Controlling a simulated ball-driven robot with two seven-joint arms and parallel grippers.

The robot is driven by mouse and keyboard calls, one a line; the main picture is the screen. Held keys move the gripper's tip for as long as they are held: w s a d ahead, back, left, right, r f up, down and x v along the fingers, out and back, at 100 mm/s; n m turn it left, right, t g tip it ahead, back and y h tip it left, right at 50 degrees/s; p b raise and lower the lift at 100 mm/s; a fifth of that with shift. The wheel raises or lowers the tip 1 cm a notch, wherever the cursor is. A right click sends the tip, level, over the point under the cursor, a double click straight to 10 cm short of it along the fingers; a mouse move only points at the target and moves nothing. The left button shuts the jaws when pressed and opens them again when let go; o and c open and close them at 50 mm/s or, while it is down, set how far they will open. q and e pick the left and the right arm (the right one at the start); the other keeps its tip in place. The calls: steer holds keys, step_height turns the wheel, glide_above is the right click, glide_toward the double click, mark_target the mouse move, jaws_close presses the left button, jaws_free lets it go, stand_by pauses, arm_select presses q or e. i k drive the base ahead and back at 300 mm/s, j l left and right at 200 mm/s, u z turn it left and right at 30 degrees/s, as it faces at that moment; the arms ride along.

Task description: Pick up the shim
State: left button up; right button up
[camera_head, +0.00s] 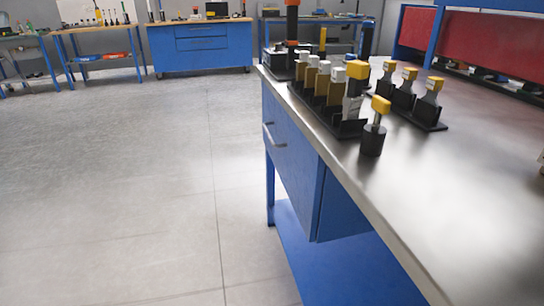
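I cannot tell for certain which piece is the shim. A second black rack (428,121) to the right holds grey pieces with yellow tops (409,74). In front, a yellow-topped piece (380,105) stands in a small black cylinder (372,141). Neither of my grippers is in view.
The bench top (460,200) is bare toward the front right. Red panels (490,45) line its back. A tall black and orange tool (292,22) stands at its far end. Open grey floor (120,180) lies to the left, with a blue cabinet (200,45) beyond.

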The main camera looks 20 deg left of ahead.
mark_target(300, 73)
steer(key=j+z, duration=0.15)
steer(key=j, duration=0.3)
steer(key=k+j+z, duration=0.1)
steer(key=j, duration=0.35)
steer(key=k+j+z, duration=0.15)
steer(key=j, duration=0.3)
steer(key=j+z, duration=0.1)
steer(key=j, duration=0.35)
